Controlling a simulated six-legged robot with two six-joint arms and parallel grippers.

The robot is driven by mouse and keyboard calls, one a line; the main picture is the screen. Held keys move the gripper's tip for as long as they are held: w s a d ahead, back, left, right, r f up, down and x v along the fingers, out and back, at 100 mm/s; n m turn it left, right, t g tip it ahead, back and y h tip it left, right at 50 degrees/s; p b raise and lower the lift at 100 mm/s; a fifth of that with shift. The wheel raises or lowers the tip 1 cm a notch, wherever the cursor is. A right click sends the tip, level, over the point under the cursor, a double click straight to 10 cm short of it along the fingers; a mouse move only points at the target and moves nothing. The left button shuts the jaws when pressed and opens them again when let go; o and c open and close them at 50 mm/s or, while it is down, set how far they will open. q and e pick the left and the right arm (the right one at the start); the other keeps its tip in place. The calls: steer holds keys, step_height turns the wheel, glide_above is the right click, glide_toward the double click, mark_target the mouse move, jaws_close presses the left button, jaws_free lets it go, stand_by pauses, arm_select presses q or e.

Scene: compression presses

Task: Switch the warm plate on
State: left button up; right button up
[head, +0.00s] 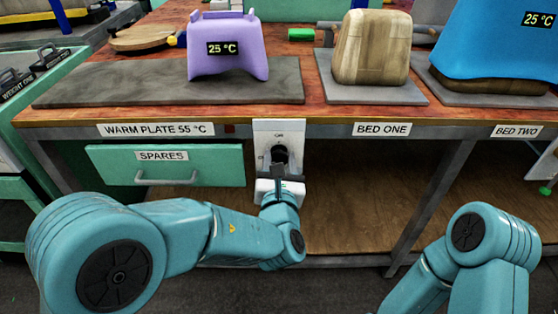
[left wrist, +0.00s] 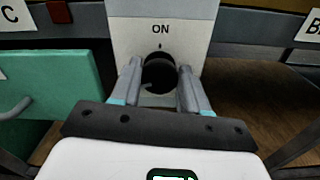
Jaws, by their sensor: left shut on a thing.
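The warm plate (head: 120,84) is a grey slab on the bench, above the label WARM PLATE 55 °C. Its front switch is a white panel (head: 265,128) marked ON at the top, with a black round knob (head: 281,150). My left gripper (head: 280,163) is at the panel, shut on the knob. In the left wrist view the fingers (left wrist: 159,80) sit on both sides of the knob (left wrist: 159,70), below the word ON. I cannot tell which way the knob points. A small dark red square (head: 229,129) sits beside the plate's label. My right gripper is out of view.
A purple block (head: 238,30) reading 25 °C stands on the plate. A wooden-looking block (head: 372,50) and a blue one (head: 500,45) stand to the right. A green SPARES drawer (head: 110,165) is left of the switch. The under-bench space to the right looks open.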

arm_select(q)
steer(key=m+p, duration=0.1)
steer(key=m, duration=0.4)
steer(key=m+p, duration=0.2)
steer(key=m, duration=0.4)
steer(key=shift+d+m+p, duration=0.15)
steer(key=shift+m+p, duration=0.25)
steer(key=m+p, duration=0.1)
steer(key=m, duration=0.1)
steer(key=shift+m, duration=0.3)
steer(key=m+p, duration=0.1)
steer(key=m, duration=0.1)
steer(key=shift+f+m, duration=0.1)
steer(key=shift+m, duration=0.3)
steer(key=m+p, duration=0.1)
steer(key=m, duration=0.1)
steer(key=m+p, duration=0.1)
steer(key=m, duration=0.1)
steer(key=shift+f+m, duration=0.2)
steer(key=shift+m, duration=0.2)
steer(key=o, duration=1)
